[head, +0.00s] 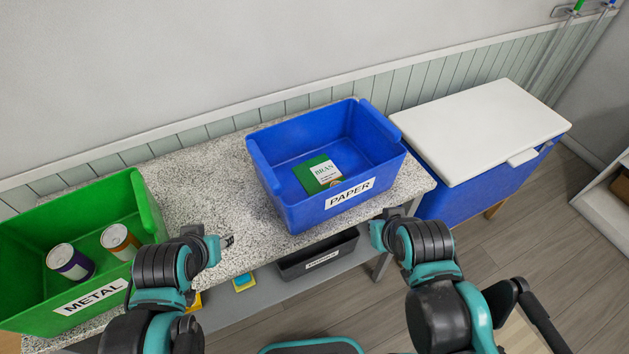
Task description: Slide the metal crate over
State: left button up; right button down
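The green metal crate (142,205), labelled METAL, stands at the left end of the speckled counter (205,190). Two cans stand in it: one with a purple label (72,265) and one with an orange-brown label (121,244). My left gripper (229,241) is to the right of the crate, apart from it, over the counter. Its fingertips are small and dark, and their opening is unclear. My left arm covers the crate's front right corner. My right gripper (393,213) is by the front right of the blue crate; its fingers are mostly hidden and contact cannot be told.
A blue crate (292,209) labelled PAPER holds a green BRAN box (319,174). Speckled counter shows between the crates. A white-lidded blue bin (480,130) stands at right. Below the counter, a shelf holds a dark tray (318,258) and a yellow-and-blue item (244,282).

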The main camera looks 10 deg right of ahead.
aim_at(37, 300)
jog(key=k+u, duration=0.1)
jog(key=u, duration=0.5)
jog(key=i+u, duration=0.1)
jog(key=u, duration=1.1)
